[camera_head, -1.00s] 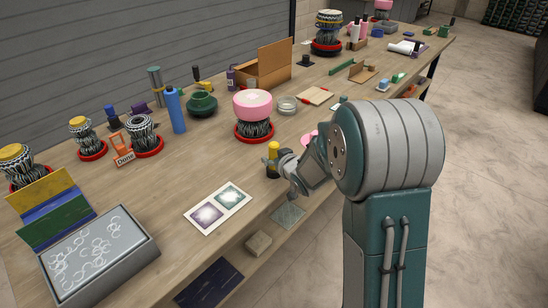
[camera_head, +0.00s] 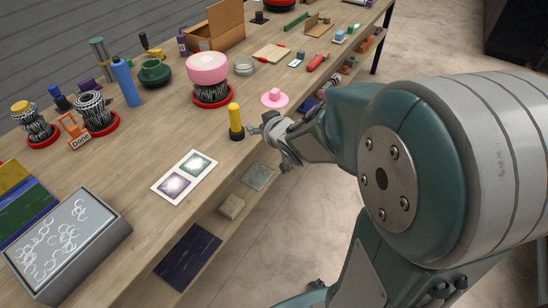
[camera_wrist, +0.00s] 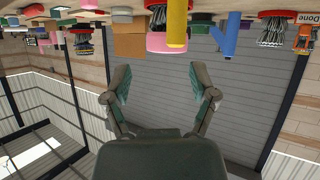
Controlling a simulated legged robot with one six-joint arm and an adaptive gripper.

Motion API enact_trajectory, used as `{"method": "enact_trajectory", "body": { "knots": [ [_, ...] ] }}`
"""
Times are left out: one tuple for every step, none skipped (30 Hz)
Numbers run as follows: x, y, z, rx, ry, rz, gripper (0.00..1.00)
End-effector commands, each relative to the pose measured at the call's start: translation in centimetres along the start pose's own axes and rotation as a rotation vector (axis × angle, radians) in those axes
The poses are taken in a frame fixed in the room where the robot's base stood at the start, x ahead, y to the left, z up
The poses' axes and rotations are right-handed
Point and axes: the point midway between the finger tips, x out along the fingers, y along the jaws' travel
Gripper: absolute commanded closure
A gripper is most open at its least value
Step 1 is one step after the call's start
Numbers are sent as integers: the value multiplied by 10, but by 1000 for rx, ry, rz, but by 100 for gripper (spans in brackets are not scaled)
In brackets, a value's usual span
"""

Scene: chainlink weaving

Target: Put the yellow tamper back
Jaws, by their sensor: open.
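The yellow tamper (camera_head: 235,116) stands upright on the wooden table near its front edge, yellow above a dark base. It also shows upside down at the top of the wrist view (camera_wrist: 177,24). My gripper (camera_head: 264,131) is just to the right of the tamper, by the table's front edge. In the wrist view my gripper (camera_wrist: 159,82) has its two fingers spread wide with nothing between them. The tamper lies beyond the fingertips, apart from them.
A pink-topped bundle on a red base (camera_head: 208,73) stands behind the tamper. A pink disc-like piece (camera_head: 274,98) lies to its right. A printed card (camera_head: 184,177) lies in front, and a grey box (camera_head: 70,241) at lower left. A lower shelf (camera_head: 215,229) runs below the table edge.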

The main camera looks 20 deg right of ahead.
Motion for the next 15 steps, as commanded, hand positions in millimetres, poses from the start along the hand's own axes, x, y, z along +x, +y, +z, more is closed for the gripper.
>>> {"method": "enact_trajectory", "body": {
  "knots": [
    [-16, 2, -8, -5, -22, 43, 25],
    [-24, 4, -10, -3, -46, 70, 25],
    [-37, 5, -11, 0, -79, 100, 25],
    [-46, 6, -12, 5, -103, 121, 25],
    [-56, 6, -12, 10, -129, 139, 25],
    [-69, 5, -11, 20, -166, 159, 25],
    [-79, 4, -10, 27, -192, 171, 25],
    [-90, 2, -8, 36, -219, 180, 25],
    [-104, 0, -6, 49, -255, 189, 25],
    [-115, -3, -4, 57, -284, 192, 25],
    [-126, -7, -1, 67, -312, 192, 25],
    [-141, -12, 4, 80, -351, 188, 25],
    [-152, -17, 7, 90, -379, 182, 25],
    [-163, -22, 11, 99, -408, 172, 25],
    [-178, -29, 16, 110, -445, 157, 25]
  ]
}}
